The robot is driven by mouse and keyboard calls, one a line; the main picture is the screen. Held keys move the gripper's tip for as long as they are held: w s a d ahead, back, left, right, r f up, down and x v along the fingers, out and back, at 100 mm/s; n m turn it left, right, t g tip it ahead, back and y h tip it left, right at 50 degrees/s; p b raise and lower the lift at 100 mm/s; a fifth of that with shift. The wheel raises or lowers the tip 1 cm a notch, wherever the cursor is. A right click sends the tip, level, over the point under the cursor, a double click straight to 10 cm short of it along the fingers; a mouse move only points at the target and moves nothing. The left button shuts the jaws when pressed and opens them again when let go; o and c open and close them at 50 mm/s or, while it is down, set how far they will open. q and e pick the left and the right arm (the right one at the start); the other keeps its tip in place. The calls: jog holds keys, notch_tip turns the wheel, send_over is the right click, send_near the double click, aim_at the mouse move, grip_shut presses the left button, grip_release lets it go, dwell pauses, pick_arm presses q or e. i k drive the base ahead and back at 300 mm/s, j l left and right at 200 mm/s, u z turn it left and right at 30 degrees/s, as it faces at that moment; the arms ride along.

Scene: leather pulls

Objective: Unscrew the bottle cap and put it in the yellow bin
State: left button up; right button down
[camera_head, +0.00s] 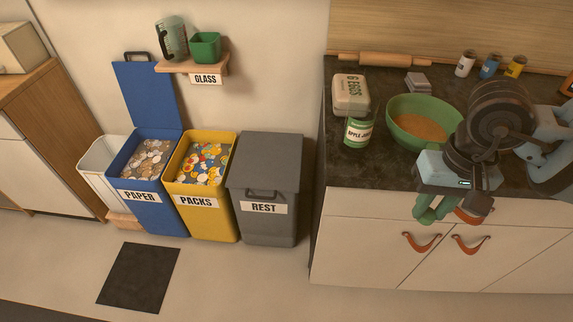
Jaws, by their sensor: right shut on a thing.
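No bottle with a clear cap stands out. A green container (359,130) with an apple juice label stands upright at the counter's left front edge, and I cannot make out a cap on it. The yellow bin (206,209), labelled PACKS, stands open on the floor, filled with colourful packaging. My right gripper (430,214), with green fingers, points down in front of the drawer fronts, below the counter edge. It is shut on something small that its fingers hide. It is well to the right of the yellow bin. My left gripper is not in view.
A blue PAPER bin (168,205) and a closed grey REST bin (266,225) flank the yellow bin. An egg carton (350,92) and a green bowl (407,140) stand on the counter. Leather pulls (421,243) stick out below. Floor in front is free apart from a dark mat (139,277).

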aim_at(364, 101)
jog(key=k+u, duration=0.2)
jog(key=u, duration=1.25)
jog(key=i+l+u, duration=0.2)
jog(key=i+l, duration=0.2)
jog(key=i, duration=0.25)
jog(key=i+l, duration=0.15)
jog(key=i, duration=0.25)
jog(key=i+l, duration=0.2)
jog(key=i, duration=0.25)
jog(key=i+l, duration=0.2)
jog(key=i, duration=0.2)
